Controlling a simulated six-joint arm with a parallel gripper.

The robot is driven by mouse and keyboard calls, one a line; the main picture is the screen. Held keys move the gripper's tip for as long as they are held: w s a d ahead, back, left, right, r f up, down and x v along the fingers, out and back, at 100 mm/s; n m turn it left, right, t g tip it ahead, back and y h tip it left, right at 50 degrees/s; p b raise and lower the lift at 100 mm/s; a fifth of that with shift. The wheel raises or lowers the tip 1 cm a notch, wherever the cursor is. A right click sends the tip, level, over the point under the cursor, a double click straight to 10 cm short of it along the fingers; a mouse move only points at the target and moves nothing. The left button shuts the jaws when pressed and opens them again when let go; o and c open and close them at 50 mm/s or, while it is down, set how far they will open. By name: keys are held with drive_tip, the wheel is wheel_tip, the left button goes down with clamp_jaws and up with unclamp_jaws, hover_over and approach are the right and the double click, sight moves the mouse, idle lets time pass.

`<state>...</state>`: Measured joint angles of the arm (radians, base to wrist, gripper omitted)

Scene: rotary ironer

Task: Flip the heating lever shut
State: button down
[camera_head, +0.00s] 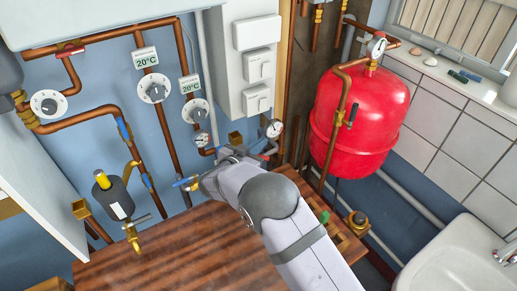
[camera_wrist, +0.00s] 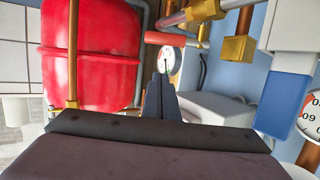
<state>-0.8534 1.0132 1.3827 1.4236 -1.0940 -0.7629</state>
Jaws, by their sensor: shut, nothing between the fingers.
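My gripper shows in the wrist view (camera_wrist: 161,85) with its two dark fingers together and nothing between them. In the head view the end of my arm is beside the pipework left of the red tank, and its fingertips are hard to make out. Several levers are in view, and no label shows which is the heating lever. A red lever (camera_wrist: 165,39) lies just beyond my fingertips in the wrist view, sideways across the picture. A blue lever handle (camera_wrist: 286,103) is close at the right there. In the head view a blue lever (camera_head: 187,181) is left of my gripper.
A red tank (camera_head: 360,118) stands on the right, and shows at the left of the wrist view (camera_wrist: 90,60). Dial gauges (camera_head: 274,128), copper pipes and thermostats (camera_head: 153,88) crowd the wall. A wooden bench (camera_head: 170,250) lies below; a white sink (camera_head: 455,265) is lower right.

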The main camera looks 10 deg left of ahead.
drive_tip(key=d+b+v, duration=0.1)
drive_tip(key=b+v, duration=0.1)
drive_tip(key=v, duration=0.7)
drive_tip(key=shift+s, duration=0.4)
drive_tip(key=c, duration=2.3)
unclamp_jaws()
drive_tip(key=shift+f, duration=0.1)
drive_tip(key=shift+o, duration=1.4)
drive_tip(key=w+d+r+n+t+y+b, duration=0.2)
drive_tip(key=w+d+n+t+y, duration=0.25)
drive_tip(key=w+n+y, duration=0.65)
drive_tip(key=s+d+f+n+g+y+b, duration=0.25)
drive_tip(key=s+f+n+g, duration=0.6)
drive_tip(key=n, duration=0.75)
drive_tip(key=shift+w+a+f+t+y+p, duration=0.1)
drive_tip(key=shift+w+a+f+t+p, duration=0.3)
drive_tip(key=shift+w+a, duration=0.7)
drive_tip(key=shift+w+a+f+t+y+p, duration=0.15)
drive_tip(key=shift+w+a+f+t+p, duration=0.4)
drive_tip(key=shift+w, duration=0.8)
drive_tip(key=shift+w+a+f+t+y+p, duration=0.2)
drive_tip(key=shift+w+a+p, duration=0.25)
drive_tip(key=shift+w+a, duration=0.7)
